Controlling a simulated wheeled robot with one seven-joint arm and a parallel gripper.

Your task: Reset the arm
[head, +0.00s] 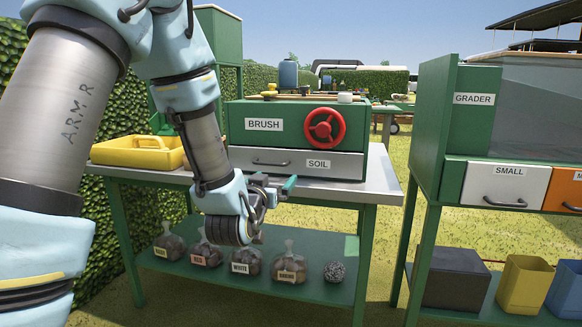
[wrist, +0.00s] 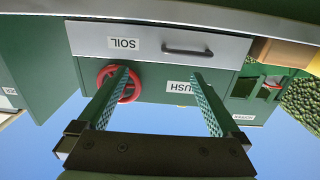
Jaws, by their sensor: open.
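My gripper (head: 276,186) is at the end of my arm, in front of the work table in the head view. In the wrist view my gripper (wrist: 165,88) shows two green fingers spread wide, with nothing between them. That view is upside down. The soil drawer (head: 268,161) is shut, just behind my gripper, under the green brush cabinet (head: 285,120). The soil drawer also shows in the wrist view (wrist: 160,42). A red valve wheel (head: 324,127) is on the cabinet front; it is partly behind a finger in the wrist view (wrist: 128,90).
A yellow tray (head: 135,157) sits on the table's left. Several labelled bags (head: 246,262) and a dark ball (head: 334,272) are on the lower shelf. The grader stand (head: 474,99) with yellow and blue bins is on the right. Grass lies between the stands.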

